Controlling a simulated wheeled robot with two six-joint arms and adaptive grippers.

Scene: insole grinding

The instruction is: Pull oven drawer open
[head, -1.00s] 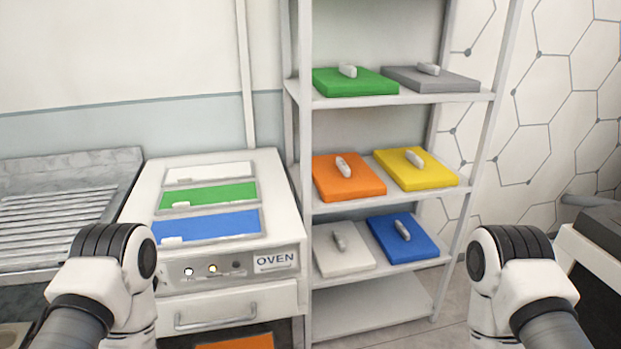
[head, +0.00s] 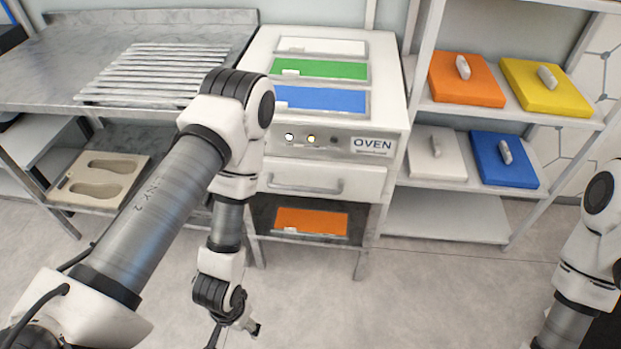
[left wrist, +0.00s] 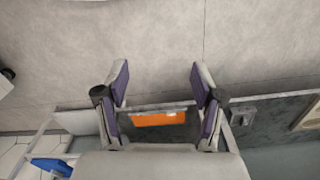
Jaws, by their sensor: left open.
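The oven (head: 390,100) is a white cabinet with an OVEN label, in the middle of the head view. Its drawer (head: 350,175) is a white front with a grey bar handle (head: 306,190), below the control panel; it looks closed. My left gripper (head: 236,334) is at the bottom of the head view, low in front of the oven, left of and apart from the handle; it is partly cut off. In the left wrist view my left gripper (left wrist: 158,80) has its fingers spread with nothing between them. The handle is not clear there. My right gripper is outside the views.
An orange panel (head: 312,220) lies below the drawer and also shows in the left wrist view (left wrist: 160,119). A metal table (head: 60,75) stands left, with an insole mould (head: 98,181) beneath. A shelf (head: 440,215) with coloured lids stands right. The floor in front is clear.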

